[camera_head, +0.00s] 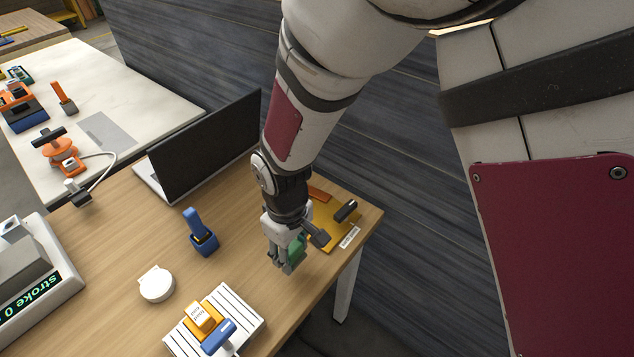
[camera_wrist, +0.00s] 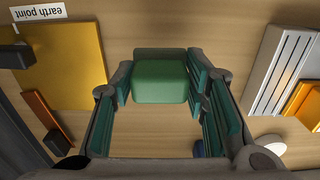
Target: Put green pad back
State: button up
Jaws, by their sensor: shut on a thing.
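The green pad (camera_wrist: 160,82) is a rounded block held between my gripper's fingertips (camera_wrist: 160,90) in the wrist view. Teal-faced fingers stand on both sides of it, and a dark grey part shows along its far edge. In the head view, my gripper (camera_head: 287,260) points down over the right part of the wooden table, and a little of the green pad (camera_head: 297,249) shows among the fingers. The pad's underside is hidden. The yellow-orange plate (camera_head: 342,232) lies just right of my gripper, with a white label reading "earth point" (camera_wrist: 38,12).
A black-handled item (camera_head: 346,210) is on the plate. A white slatted tray (camera_head: 243,307) holds yellow and blue-handled pieces in front. A blue upright holder (camera_head: 201,238), white round puck (camera_head: 156,284), laptop (camera_head: 210,145) and stroke display device (camera_head: 35,280) are leftward. The table's right edge is close.

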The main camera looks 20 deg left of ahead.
aim_at(293, 259)
jog(key=shift+f, duration=1.7)
jog(key=shift+f, duration=0.2)
jog(key=o, duration=1)
jog(key=shift+r, duration=0.1)
